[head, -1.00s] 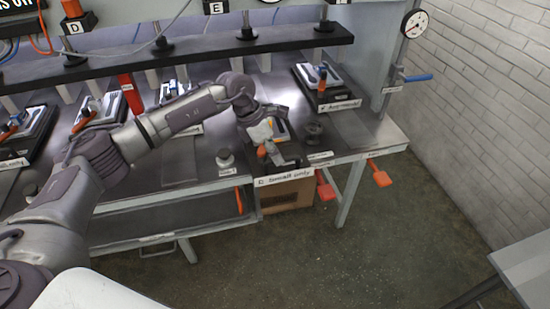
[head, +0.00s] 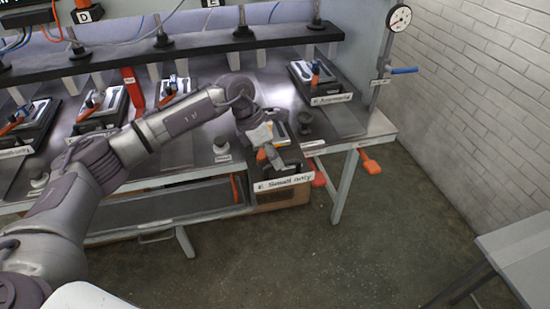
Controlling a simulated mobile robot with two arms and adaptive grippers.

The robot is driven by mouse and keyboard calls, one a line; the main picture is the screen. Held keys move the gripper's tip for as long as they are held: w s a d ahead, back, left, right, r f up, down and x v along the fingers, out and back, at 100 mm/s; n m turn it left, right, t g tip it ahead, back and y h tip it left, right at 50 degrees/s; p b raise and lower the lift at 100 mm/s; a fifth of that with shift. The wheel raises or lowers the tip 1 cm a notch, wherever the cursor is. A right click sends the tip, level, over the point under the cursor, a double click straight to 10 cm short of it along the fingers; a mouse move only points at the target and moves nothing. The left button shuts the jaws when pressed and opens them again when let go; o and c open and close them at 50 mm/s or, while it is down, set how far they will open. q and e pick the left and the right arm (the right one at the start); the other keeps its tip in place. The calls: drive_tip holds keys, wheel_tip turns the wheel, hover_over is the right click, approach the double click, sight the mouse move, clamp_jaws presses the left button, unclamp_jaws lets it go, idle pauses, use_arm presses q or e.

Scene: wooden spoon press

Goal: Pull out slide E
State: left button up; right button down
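Slide E (head: 289,164) is a dark slide with a white front label (head: 283,183) that starts with "E:". It stands out past the bench's front edge in the head view. My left gripper (head: 268,157) is over the slide, just behind its label. It seems closed around the slide's orange handle (head: 262,154), though the gripper hides most of the handle and the contact. My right gripper is not in view.
A slide labelled F (head: 331,98) sits on the bench to the right. Orange pedals (head: 369,163) hang below. The floor in front is clear.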

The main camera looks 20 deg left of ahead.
use_arm(q)
drive_tip(key=o, duration=0.4)
drive_tip(key=shift+s+d, duration=0.15)
drive_tip(key=shift+s, duration=0.1)
drive_tip(key=shift+o, duration=0.2)
drive_tip(key=shift+w+r, duration=0.1)
drive_tip(key=shift+r, duration=0.1)
drive_tip(key=v, duration=1.1)
drive_tip(key=shift+r, duration=0.35)
